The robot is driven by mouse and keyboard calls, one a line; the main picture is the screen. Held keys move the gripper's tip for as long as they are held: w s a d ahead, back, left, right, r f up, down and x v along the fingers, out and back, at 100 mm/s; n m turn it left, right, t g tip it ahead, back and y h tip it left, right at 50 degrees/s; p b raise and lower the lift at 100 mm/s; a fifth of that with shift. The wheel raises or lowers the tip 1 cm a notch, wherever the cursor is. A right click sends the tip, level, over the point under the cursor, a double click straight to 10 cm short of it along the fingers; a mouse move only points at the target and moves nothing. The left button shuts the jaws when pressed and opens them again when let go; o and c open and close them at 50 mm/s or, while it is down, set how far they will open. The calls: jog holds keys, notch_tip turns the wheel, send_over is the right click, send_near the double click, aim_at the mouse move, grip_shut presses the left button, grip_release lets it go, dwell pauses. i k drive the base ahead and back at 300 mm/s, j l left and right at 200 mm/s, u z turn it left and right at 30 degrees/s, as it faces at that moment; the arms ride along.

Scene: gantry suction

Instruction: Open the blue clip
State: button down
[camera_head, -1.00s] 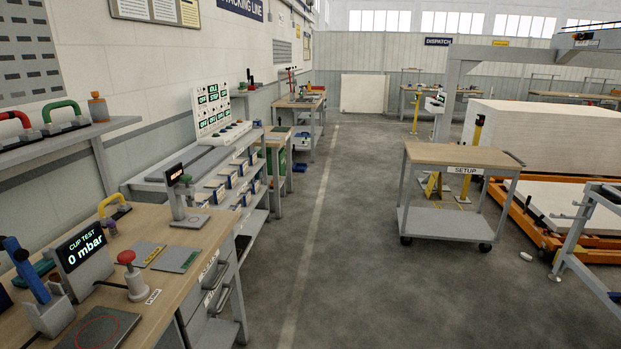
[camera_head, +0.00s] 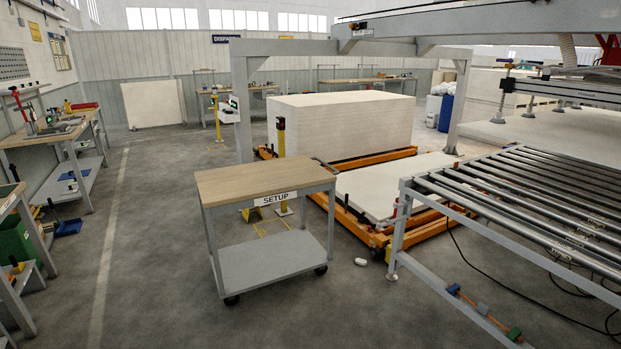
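A small blue piece (camera_head: 453,289), which may be the blue clip, sits at the upper left end of a thin orange bar (camera_head: 468,300) low beside the roller conveyor frame. A grey piece (camera_head: 483,309) and a green piece (camera_head: 514,333) sit further along the same bar. They are too small to tell whether the blue one is open or shut. My gripper is not in view.
A SETUP cart (camera_head: 262,181) with a wooden top stands on the floor in front. The roller conveyor (camera_head: 408,222) fills the right side, with dark cables on the floor beneath. A stack of white boards (camera_head: 345,128) stands behind. Floor left of the cart is clear.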

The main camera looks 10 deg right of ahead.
aim_at(453, 289)
jog(key=i+l+z, duration=0.2)
jog(key=i+z, duration=0.65)
jog(key=i+l+z, duration=0.15)
jog(key=i, duration=0.3)
jog(key=i+j+u, duration=0.1)
jog(key=i+u, duration=0.15)
jog(key=i, duration=0.35)
jog(key=i+u, duration=0.25)
jog(key=i, duration=0.35)
jog(key=i+l+u, duration=0.25)
jog(key=i, duration=0.35)
